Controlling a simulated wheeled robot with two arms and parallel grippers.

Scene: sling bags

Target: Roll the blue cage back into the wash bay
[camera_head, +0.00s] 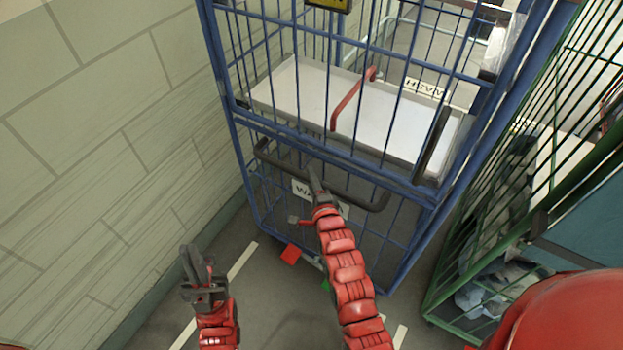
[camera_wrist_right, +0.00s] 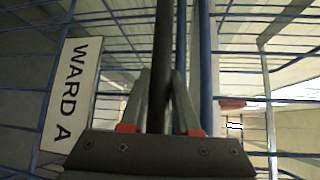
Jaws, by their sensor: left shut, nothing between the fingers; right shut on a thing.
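The blue cage (camera_head: 228,85) stands upright in front of me, with a white shelf (camera_head: 290,90) inside. A black push handle (camera_head: 372,204) runs across its near side. My right gripper (camera_head: 316,182) is shut on this handle; the right wrist view shows the dark bar (camera_wrist_right: 164,55) between its fingers (camera_wrist_right: 160,105). A WARD A sign (camera_wrist_right: 72,95) hangs on the mesh beside it. My left gripper (camera_head: 192,265) is shut and empty, low at the left, apart from the cage. A WASH marking (camera_head: 425,88) shows beyond the cage, through its bars.
A pale block wall (camera_head: 110,130) runs close along the cage's left side. A green cage (camera_head: 445,300) with bundled contents stands close on the right. A red pedal (camera_head: 290,255) and a green one (camera_head: 325,285) sit low at the cage's near side. White lines (camera_head: 243,260) mark the floor.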

